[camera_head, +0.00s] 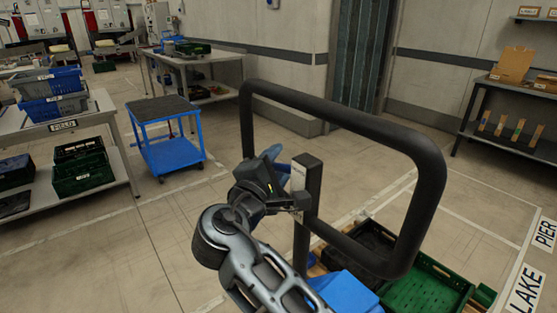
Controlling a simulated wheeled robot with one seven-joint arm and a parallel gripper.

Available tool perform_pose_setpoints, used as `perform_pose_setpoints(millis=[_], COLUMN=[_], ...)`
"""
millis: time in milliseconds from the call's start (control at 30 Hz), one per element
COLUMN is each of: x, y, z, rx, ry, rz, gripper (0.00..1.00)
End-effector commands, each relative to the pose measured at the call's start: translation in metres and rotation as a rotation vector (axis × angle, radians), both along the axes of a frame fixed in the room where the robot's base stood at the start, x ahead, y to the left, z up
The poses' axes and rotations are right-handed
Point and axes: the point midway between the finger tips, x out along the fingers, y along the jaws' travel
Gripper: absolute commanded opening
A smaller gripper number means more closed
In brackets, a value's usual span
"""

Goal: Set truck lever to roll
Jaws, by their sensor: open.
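The truck's handle is a large black loop (345,118) on an upright dark post (303,235). A pale plate (298,176) sits on the left face of the post near its top. My gripper (288,190) is open at the left of this post, close to the plate; I cannot tell whether it touches. No object is visible between the fingers.
Below the handle are a green crate (425,290), a black crate (368,245) and a blue piece (345,293). A blue cart (170,153) stands left on open floor. A table marked FIELD (95,118) holds crates. Floor signs read LAKE (525,291) and PIER (544,234).

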Motion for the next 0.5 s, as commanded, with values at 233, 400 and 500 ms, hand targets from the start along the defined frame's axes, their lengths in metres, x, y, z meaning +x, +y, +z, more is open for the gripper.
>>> perform_pose_setpoints(millis=[233,400,500], x=[0.0064,0.0062,0.0062], y=[-0.0022,-0.0022,-0.0022], z=[-0.0005,-0.0005,-0.0005], rx=[-0.001,0.000,0.000], ry=[0.001,0.000,0.000], rz=[0.001,0.001,0.001], gripper=[0.44,0.40,0.31])
